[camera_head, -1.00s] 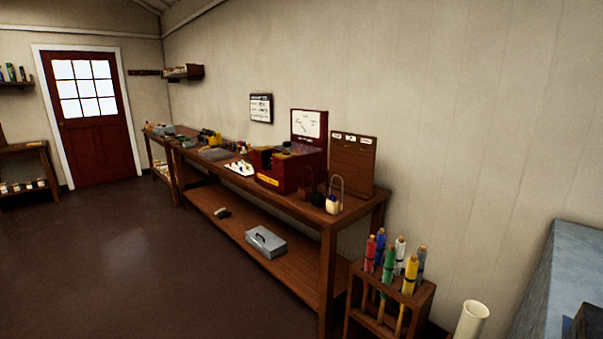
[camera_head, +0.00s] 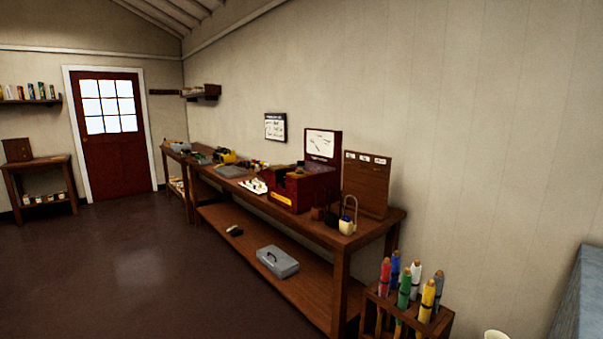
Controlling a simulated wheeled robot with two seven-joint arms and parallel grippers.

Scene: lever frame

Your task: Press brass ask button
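No brass ask button can be made out at this distance. A dark red lever frame box (camera_head: 305,190) with a yellow label on its front stands on a long wooden workbench (camera_head: 345,241). A white diagram panel (camera_head: 320,144) rises at its back. A brown board with small white labels (camera_head: 367,184) stands to its right. A small cream item with a wire loop (camera_head: 347,224) sits near the bench's right end. Neither of my grippers is in view.
A rack of coloured rolled flags (camera_head: 404,297) stands at the bench's near end. A grey metal box (camera_head: 277,262) lies on the lower shelf. Open dark floor (camera_head: 130,275) spreads left of the bench. A red door (camera_head: 111,165) is at the back.

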